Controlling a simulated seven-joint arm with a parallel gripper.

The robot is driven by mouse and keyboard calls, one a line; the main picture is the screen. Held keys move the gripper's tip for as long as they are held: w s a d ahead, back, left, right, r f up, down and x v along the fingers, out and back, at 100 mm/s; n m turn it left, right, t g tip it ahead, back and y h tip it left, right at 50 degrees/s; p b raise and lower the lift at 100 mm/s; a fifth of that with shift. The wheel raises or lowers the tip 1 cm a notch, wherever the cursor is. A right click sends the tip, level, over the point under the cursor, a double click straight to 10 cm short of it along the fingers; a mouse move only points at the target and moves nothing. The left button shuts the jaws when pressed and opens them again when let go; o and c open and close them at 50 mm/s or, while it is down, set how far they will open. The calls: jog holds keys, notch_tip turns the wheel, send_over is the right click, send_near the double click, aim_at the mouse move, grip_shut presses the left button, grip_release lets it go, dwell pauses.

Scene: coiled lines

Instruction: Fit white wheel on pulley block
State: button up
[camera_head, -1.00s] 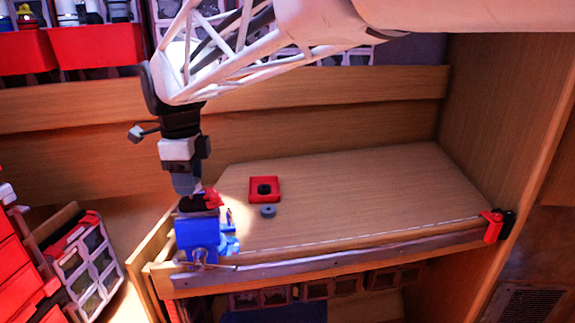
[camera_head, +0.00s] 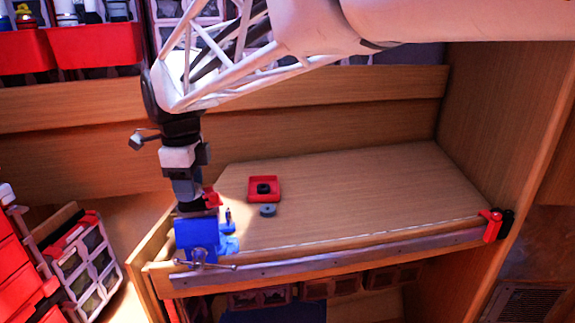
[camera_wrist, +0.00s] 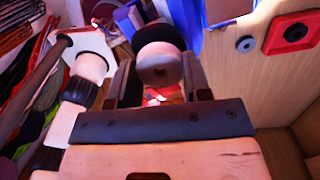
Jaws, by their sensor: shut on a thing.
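My gripper (camera_head: 190,203) points down just above the blue vice (camera_head: 197,238) at the bench's left end. In the wrist view my gripper (camera_wrist: 158,72) is shut on a pale, round, pinkish-lit piece, which looks like the white wheel (camera_wrist: 158,62). A black round part (camera_wrist: 159,34) shows right beyond it; I cannot tell whether they touch. A red part (camera_head: 212,198) shows beside the fingers over the vice, perhaps the pulley block. The fingers hide most of it, so I cannot tell whether the wheel is on it.
A red square tray (camera_head: 277,194) with a black ring (camera_head: 263,188) lies on the bench, a grey wheel (camera_head: 268,210) in front of it. A small dark upright piece (camera_head: 228,215) stands by the vice. A red-and-black clamp (camera_head: 494,226) is at the right corner. The bench's middle is clear.

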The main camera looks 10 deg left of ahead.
jog(key=shift+f, duration=0.75)
jog(key=o, duration=1)
jog(key=shift+r, duration=0.15)
jog(key=shift+r, duration=2.85)
jog(key=shift+r, duration=3.9)
